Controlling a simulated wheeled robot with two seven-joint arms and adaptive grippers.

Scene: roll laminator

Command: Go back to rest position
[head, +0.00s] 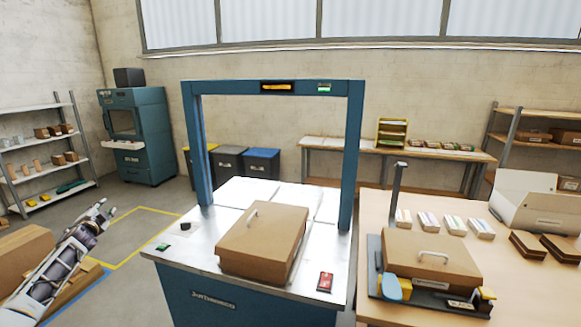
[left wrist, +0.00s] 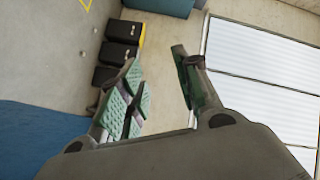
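My left gripper (head: 100,213) is raised at the lower left in the head view, left of the steel-topped machine and apart from it. In the left wrist view its two green-padded fingers (left wrist: 160,88) stand wide apart with nothing between them. My right gripper shows in neither view. A closed brown cardboard box (head: 262,240) with a white handle sits on the steel top (head: 180,262) under the blue arch (head: 275,87). A second brown box (head: 430,258) with a handle sits on a dark fixture on the wooden table at the right.
The wooden table (head: 375,300) also holds card stacks (head: 428,222), brown pads (head: 528,245) and a white open box (head: 535,203). Large cardboard (head: 25,255) stands at the lower left. Shelves (head: 45,165) and a blue cabinet (head: 135,135) stand behind. The yellow-marked floor (head: 135,235) looks clear.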

